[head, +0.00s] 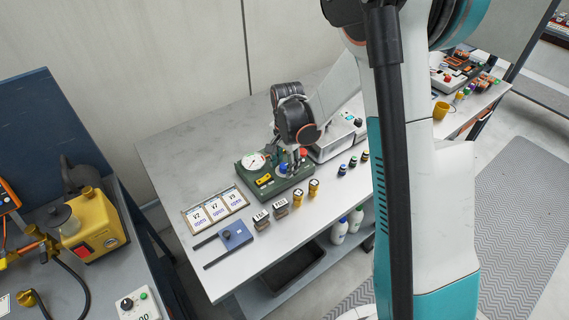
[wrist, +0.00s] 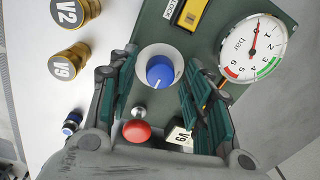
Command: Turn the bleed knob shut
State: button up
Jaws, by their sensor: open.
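The blue bleed knob (wrist: 160,71) sits in a white round collar on the green panel box (head: 247,186). A white line on the knob points down and left in the wrist view. My gripper (wrist: 160,72) is open above the panel, with one finger to each side of the knob; I cannot tell how high its tips are above it. In the head view my gripper (head: 287,157) hangs over the right part of the box.
A red button (wrist: 136,131) and a small metal part (wrist: 138,112) are close to the knob, between my fingers. A yellow block (wrist: 190,13) lies beyond the knob. A V9 tag (wrist: 181,138) is by one finger. Yellow canisters (head: 314,187) stand in front of the box.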

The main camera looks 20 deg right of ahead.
grip_shut()
